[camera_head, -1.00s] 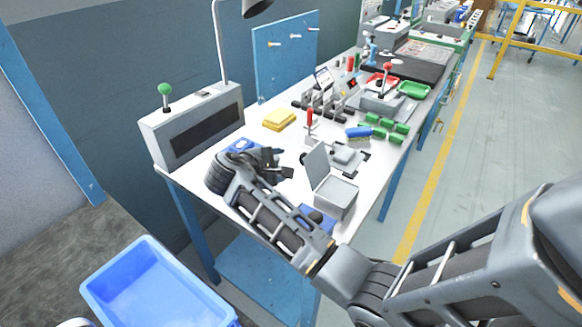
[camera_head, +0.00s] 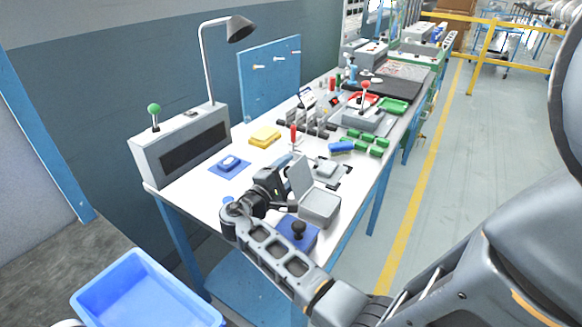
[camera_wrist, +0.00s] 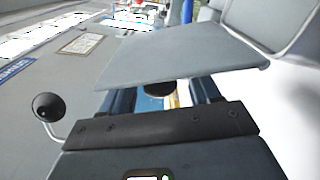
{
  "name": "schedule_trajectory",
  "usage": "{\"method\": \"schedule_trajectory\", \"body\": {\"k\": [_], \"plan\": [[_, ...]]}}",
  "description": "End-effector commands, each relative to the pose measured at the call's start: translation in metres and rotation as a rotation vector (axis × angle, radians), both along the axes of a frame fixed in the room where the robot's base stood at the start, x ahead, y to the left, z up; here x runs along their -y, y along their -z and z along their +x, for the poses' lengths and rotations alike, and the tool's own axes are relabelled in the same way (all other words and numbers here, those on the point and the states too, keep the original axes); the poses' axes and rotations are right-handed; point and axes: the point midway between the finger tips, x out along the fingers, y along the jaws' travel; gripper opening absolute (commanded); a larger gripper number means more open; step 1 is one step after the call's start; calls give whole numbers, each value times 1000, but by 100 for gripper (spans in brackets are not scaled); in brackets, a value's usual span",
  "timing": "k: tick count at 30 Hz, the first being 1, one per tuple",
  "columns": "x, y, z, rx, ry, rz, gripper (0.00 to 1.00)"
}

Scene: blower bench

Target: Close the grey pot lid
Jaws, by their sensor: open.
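The grey pot (camera_head: 319,208) is a box-shaped container near the front edge of the bench. Its grey lid (camera_head: 301,176) stands up, tilted open, at the pot's left side. My gripper (camera_head: 284,168) is just left of the raised lid, close to its outer face; I cannot tell if they touch. In the wrist view the lid (camera_wrist: 180,52) spans the upper middle as a wide flat plate. It hides the tips of my gripper's (camera_wrist: 162,92) two parted fingers. Nothing shows held between them. A grey box part, likely the pot (camera_wrist: 265,22), is at the upper right.
A blue box with a black knob (camera_head: 298,232) sits in front of the pot. A blue block on a blue mat (camera_head: 230,164) and yellow blocks (camera_head: 265,136) lie to the left and behind. A red-handled part (camera_head: 293,134), a blue brush (camera_head: 341,147) and green blocks (camera_head: 366,142) stand beyond.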

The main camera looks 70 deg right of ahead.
Motion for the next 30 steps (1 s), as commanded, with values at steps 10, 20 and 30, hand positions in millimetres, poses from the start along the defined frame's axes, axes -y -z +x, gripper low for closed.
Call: {"method": "schedule_trajectory", "body": {"k": [10, 20, 30], "plan": [[16, 0, -4, 1, 0, 1, 62], [16, 0, -4, 0, 0, 1, 43], [16, 0, -4, 0, 0, 1, 10]]}}
